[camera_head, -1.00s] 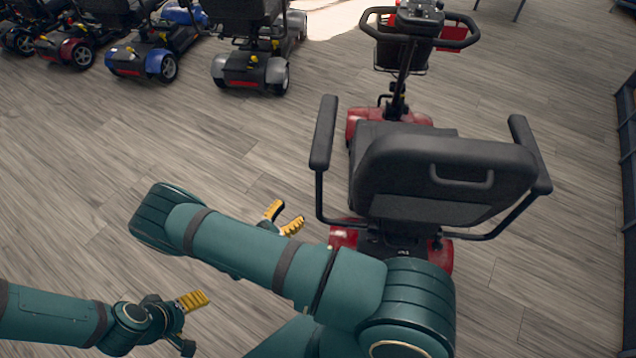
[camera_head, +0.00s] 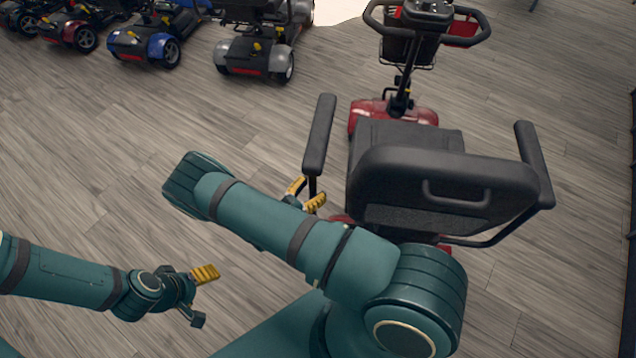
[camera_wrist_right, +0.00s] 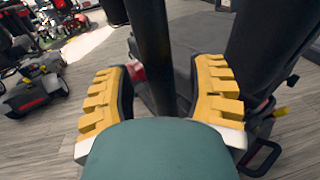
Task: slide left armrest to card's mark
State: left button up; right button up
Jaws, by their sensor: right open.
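The left armrest (camera_head: 319,138) is a long black pad on a bent black tube, at the left side of the red scooter's seat (camera_head: 440,190), seen from behind. My right gripper (camera_head: 306,194) is open at the armrest's upright tube, just below the pad. In the right wrist view the dark tube (camera_wrist_right: 152,55) stands between the two yellow fingers of my right gripper (camera_wrist_right: 163,85), with gaps showing on both sides. My left gripper (camera_head: 203,297) is open and empty over the floor at lower left. I cannot make out a card or a mark.
The scooter's right armrest (camera_head: 533,160) and its tiller with handlebar (camera_head: 427,18) are to the right and ahead. A row of parked scooters (camera_head: 255,50) stands at the back left. The wooden floor (camera_head: 110,130) on the left is clear.

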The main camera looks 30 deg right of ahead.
jog(key=shift+d, duration=0.25)
grip_shut()
jog(key=shift+w+a+b, duration=0.3)
jog(key=shift+w+a, duration=0.05)
jog(key=shift+w, duration=0.05)
jog(key=shift+w+a, duration=0.55)
jog(key=shift+a, duration=0.1)
grip_release()
jog(key=shift+s+d, duration=0.1)
jog(key=v, duration=0.7)
jog(key=shift+a, duration=0.3)
